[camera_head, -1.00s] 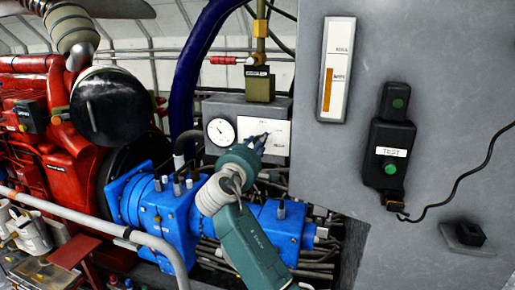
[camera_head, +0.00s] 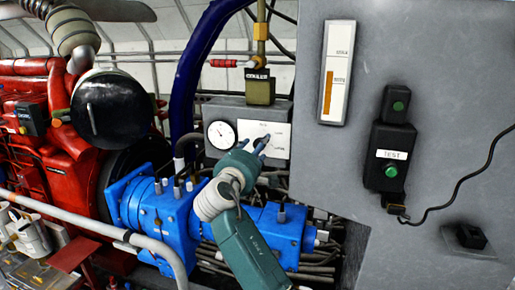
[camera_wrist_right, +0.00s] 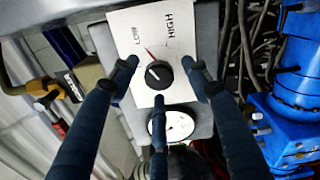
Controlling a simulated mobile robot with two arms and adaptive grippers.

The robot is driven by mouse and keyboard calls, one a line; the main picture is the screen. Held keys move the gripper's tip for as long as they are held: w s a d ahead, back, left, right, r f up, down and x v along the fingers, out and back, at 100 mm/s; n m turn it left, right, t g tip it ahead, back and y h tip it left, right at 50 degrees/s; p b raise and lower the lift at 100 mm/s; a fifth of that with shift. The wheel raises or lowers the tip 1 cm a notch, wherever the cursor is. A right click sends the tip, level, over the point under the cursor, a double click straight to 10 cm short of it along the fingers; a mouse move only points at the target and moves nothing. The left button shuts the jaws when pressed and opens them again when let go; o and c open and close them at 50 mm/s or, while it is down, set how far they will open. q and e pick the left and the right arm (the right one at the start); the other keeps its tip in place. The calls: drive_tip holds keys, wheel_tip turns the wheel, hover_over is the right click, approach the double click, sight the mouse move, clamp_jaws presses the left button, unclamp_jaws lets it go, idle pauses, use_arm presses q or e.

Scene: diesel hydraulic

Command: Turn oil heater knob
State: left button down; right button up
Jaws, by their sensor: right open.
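The heater knob (camera_wrist_right: 159,74) is a round black dial on a white plate (camera_wrist_right: 143,28) lettered LOW and HIGH, with a red line beside the knob. In the head view the plate (camera_head: 279,149) is on a grey box, and the knob is largely hidden by the fingers. My right gripper (camera_head: 258,146) is in front of the plate. In the right wrist view my right gripper (camera_wrist_right: 164,72) is open, its three dark fingers spread around the knob. Whether any finger touches it, I cannot tell. My left gripper is not in view.
A round white gauge (camera_head: 221,134) is beside the plate. Blue machinery (camera_head: 160,212) lies below, a red engine (camera_head: 50,150) stands at left, and a grey cabinet (camera_head: 430,60) with a TEST button box (camera_head: 389,155) is close on the right. A grey handrail (camera_head: 100,232) crosses lower left.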

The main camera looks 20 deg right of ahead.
drive_tip(key=v, duration=1.1)
drive_tip(key=shift+a, duration=0.15)
